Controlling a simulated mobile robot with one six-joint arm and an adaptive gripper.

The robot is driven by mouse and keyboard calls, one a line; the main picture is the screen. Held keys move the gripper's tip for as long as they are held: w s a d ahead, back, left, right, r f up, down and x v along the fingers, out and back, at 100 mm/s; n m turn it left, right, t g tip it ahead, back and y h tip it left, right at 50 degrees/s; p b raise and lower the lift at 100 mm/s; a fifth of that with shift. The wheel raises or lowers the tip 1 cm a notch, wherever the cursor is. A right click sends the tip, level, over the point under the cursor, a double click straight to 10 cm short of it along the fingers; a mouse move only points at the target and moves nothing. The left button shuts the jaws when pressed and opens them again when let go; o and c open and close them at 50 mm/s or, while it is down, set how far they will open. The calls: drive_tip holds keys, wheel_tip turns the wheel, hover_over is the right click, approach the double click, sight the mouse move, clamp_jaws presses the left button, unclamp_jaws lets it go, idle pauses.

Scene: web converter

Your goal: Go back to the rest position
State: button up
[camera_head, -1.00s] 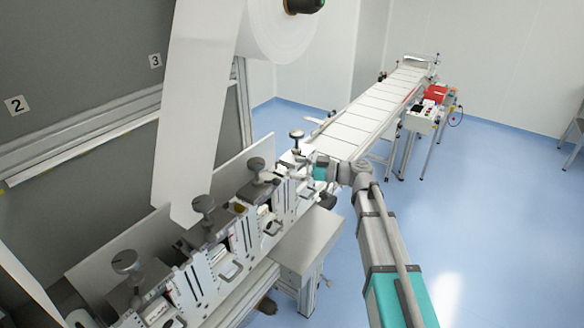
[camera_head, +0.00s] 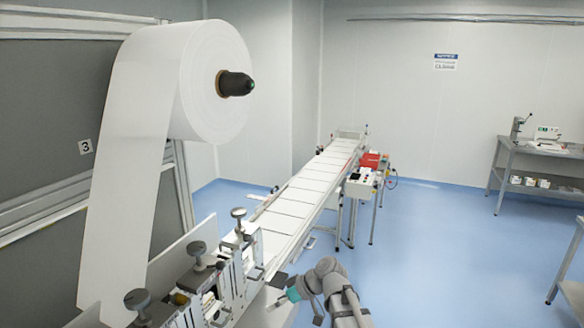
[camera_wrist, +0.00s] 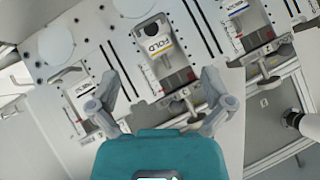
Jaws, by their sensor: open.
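My gripper (camera_head: 277,303) is at the lower middle of the head view, to the right of the row of machine stations (camera_head: 205,290). In the wrist view my gripper (camera_wrist: 160,80) is open, its two grey fingers spread wide with nothing between them. The fingers appear apart from the plates. My forearm runs down to the bottom edge of the head view, bent at the wrist.
A white paper roll (camera_head: 215,85) hangs at the upper left, its web running down to the stations. A conveyor (camera_head: 310,190) runs back from the stations. A red-topped control box (camera_head: 370,162) stands beside it. A bench (camera_head: 540,165) is at far right. Blue floor between is clear.

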drive_tip(key=s+d+f+m+h+b, duration=0.1)
drive_tip(key=s+d+f+m+h, duration=0.2)
drive_tip(key=d, duration=0.4)
drive_tip(key=s+d+f+m+h+b, duration=0.1)
drive_tip(key=s+d+f+m+h, duration=0.3)
drive_tip(key=d, duration=0.3)
drive_tip(key=s+d+f+m+h+b, duration=0.2)
drive_tip(key=s+d+f+m+h, duration=0.1)
drive_tip(key=d, duration=0.4)
drive_tip(key=shift+s+d+f+m+h, duration=0.35)
drive_tip(key=shift+f+m, duration=0.25)
drive_tip(key=shift+f, duration=0.25)
